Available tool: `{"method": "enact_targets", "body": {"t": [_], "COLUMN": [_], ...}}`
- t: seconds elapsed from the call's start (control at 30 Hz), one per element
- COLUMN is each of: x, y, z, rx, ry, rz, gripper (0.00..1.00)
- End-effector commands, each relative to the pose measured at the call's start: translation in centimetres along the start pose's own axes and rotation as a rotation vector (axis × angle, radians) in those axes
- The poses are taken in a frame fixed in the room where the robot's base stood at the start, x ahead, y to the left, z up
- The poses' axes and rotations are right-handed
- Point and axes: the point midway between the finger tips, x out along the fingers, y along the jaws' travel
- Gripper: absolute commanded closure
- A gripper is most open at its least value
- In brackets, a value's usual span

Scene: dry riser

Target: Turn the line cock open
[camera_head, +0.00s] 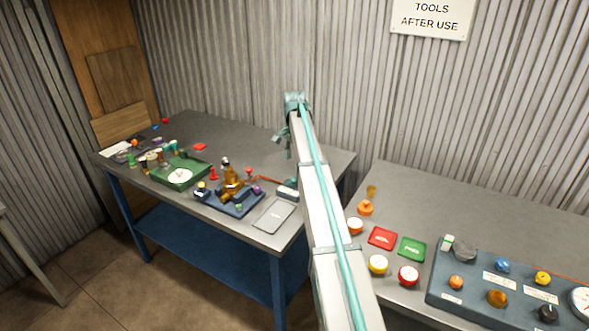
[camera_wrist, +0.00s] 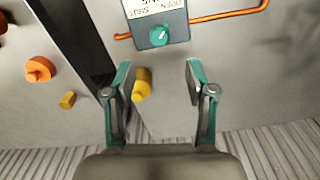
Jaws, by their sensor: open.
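The line cock appears to be the round teal knob (camera_wrist: 156,36) on a small dark grey box (camera_wrist: 176,22) in the wrist view. A white label (camera_wrist: 152,5) on the box reads OPEN and SHUT, upside down there. A copper pipe (camera_wrist: 232,14) runs out on both sides of the box. In the head view, the box (camera_head: 287,191) sits at the right end of the left table, beside my arm. My gripper (camera_wrist: 158,72) is open and empty, with its fingers apart from the knob. It also shows in the head view (camera_head: 284,140), above the table's back right part.
A yellow cylinder (camera_wrist: 142,84) stands near my gripper's left finger in the wrist view. A gap separates the left table (camera_head: 232,150) from the right table (camera_head: 480,205).

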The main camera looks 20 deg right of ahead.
Motion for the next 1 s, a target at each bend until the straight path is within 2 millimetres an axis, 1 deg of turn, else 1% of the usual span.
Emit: {"method": "enact_targets", "body": {"t": [0.03, 0.1, 0.23, 0.4, 0.77, 0.87, 0.97, 1.0], "x": [-0.8, -1.6, -2.6, -2.9, -2.7, -1.9, -0.1, 1.0], "y": [0.0, -0.1, 0.0, 0.0, 0.0, 0.0, 0.0, -0.1], "z": [-0.1, -0.1, 0.0, 0.0, 0.2, 1.6, 4.6, 6.4], "rx": [0.0, 0.0, 0.0, 0.0, -0.002, -0.019, -0.057, -0.079], "ry": [0.0, 0.0, 0.0, 0.0, -0.001, -0.01, -0.029, -0.041], "rz": [0.0, 0.0, 0.0, 0.0, -0.001, -0.01, -0.031, -0.044], "gripper": [0.44, 0.44, 0.44, 0.44, 0.44, 0.44, 0.44, 0.44]}}
